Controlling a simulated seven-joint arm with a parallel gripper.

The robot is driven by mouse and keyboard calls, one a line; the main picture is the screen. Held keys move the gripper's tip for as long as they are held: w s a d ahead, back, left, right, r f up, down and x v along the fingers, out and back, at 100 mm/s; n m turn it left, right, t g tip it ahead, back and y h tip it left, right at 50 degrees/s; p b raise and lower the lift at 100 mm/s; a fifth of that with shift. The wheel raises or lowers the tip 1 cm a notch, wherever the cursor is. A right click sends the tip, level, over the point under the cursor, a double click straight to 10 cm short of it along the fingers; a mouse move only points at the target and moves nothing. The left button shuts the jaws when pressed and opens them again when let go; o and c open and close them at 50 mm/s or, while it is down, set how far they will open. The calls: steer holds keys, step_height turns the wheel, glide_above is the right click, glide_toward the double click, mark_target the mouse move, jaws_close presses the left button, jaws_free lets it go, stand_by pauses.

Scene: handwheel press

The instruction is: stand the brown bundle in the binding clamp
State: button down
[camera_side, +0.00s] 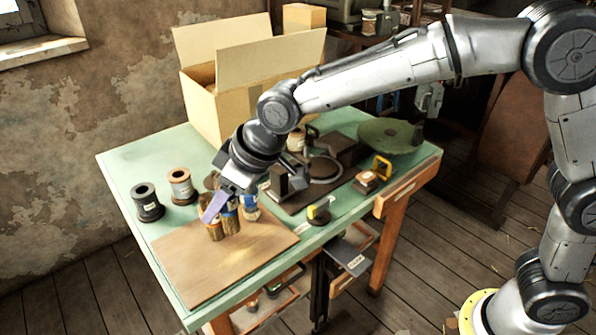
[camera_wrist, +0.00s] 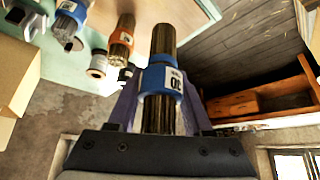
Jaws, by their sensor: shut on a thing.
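My gripper (camera_side: 222,204) is shut on a brown bundle with a blue band (camera_wrist: 162,80). In the wrist view the bundle lies between the two purple fingers, and its white label shows. In the side view the held bundle (camera_side: 231,220) is just above or on the wooden board; I cannot tell which. A dark fixture with a ring (camera_side: 325,168), seemingly the binding clamp, sits on a dark base behind and right of my gripper. Its opening is partly hidden by my wrist.
An orange-banded bundle (camera_wrist: 121,40) and a grey bundle with a blue band (camera_wrist: 70,18) are close by. Dark and copper spools (camera_side: 148,203) stand to the left. The board (camera_side: 220,270) is clear in front. An open carton (camera_side: 240,95) and a green disc (camera_side: 390,136) are behind.

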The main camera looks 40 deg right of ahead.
mark_target(237, 206)
steer(key=s+n, duration=0.1)
steer(key=s+n+g+y, duration=0.1)
steer(key=d+f+n, duration=0.1)
steer(key=n, duration=0.1)
steer(key=shift+s+f+g+y, duration=0.1)
steer(key=shift+s+g+y, duration=0.3)
steer(key=w+d+r+n+g, duration=0.1)
steer(key=d+r+n, duration=0.1)
steer(key=d, duration=1.3)
steer(key=w+d+r+n+g, duration=0.1)
steer(key=d+r+n, duration=0.15)
steer(key=d, duration=1.35)
steer(key=shift+y, duration=0.4)
steer(key=w+f, duration=0.3)
steer(key=w, duration=0.1)
steer(key=w+f, duration=0.4)
steer(key=w, duration=0.1)
steer(key=w+d+f, duration=0.1)
steer(key=w+f, duration=0.2)
steer(key=w, duration=0.1)
steer(key=shift+w+d+f, duration=0.1)
steer(key=shift+w+f, duration=0.15)
steer(key=shift+f, duration=1.65)
